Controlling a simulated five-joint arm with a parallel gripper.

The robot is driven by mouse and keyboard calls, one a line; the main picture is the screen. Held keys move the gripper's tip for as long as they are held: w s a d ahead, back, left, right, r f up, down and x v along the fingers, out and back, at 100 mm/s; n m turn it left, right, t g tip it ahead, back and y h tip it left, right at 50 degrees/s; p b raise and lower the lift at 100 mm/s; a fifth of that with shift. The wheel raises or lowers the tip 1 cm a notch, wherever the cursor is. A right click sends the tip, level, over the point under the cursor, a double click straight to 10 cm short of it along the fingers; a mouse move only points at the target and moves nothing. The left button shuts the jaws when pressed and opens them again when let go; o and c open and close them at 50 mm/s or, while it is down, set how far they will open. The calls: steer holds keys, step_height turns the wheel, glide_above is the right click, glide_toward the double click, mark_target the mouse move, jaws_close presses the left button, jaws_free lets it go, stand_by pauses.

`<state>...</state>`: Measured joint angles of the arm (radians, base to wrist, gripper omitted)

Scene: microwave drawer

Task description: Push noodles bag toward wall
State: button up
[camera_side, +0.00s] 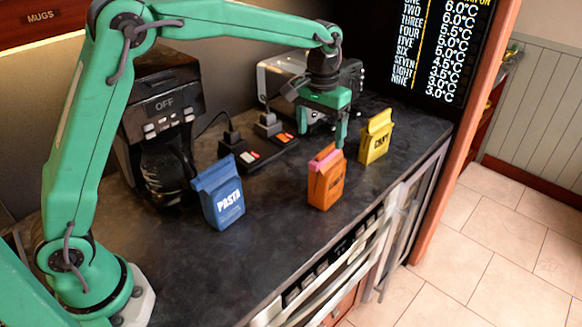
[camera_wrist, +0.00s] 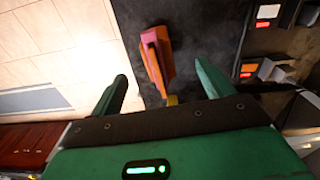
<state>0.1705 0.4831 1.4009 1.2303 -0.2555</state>
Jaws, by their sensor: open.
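An orange bag (camera_side: 326,185) with a pink top stands upright near the counter's front edge. Its label is too small to read; it may be the noodles bag. In the wrist view this orange bag (camera_wrist: 155,58) shows between and beyond the fingers. My gripper (camera_side: 324,130) is open, pointing down, above and behind the orange bag in the side view. In the wrist view my gripper (camera_wrist: 163,77) holds nothing. Any contact with the bag cannot be told. The wall (camera_side: 225,50) runs behind the counter.
A blue PASTA bag (camera_side: 219,192) stands left on the counter (camera_side: 270,235), and a yellow bag (camera_side: 376,137) stands right. A coffee maker (camera_side: 163,125), power strip (camera_side: 258,152) and silver appliance (camera_side: 283,72) line the back. The counter between the blue and orange bags is clear.

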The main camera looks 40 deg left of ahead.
mark_target(324, 162)
steer(key=shift+w+d+f, duration=0.2)
steer(key=shift+w+f, duration=0.15)
steer(key=shift+f, duration=0.1)
steer(key=shift+w+d+f, duration=0.2)
steer(key=shift+w+f, duration=0.1)
steer(key=shift+f, duration=0.15)
steer(key=shift+f, duration=3.9)
steer(key=c, duration=1.4)
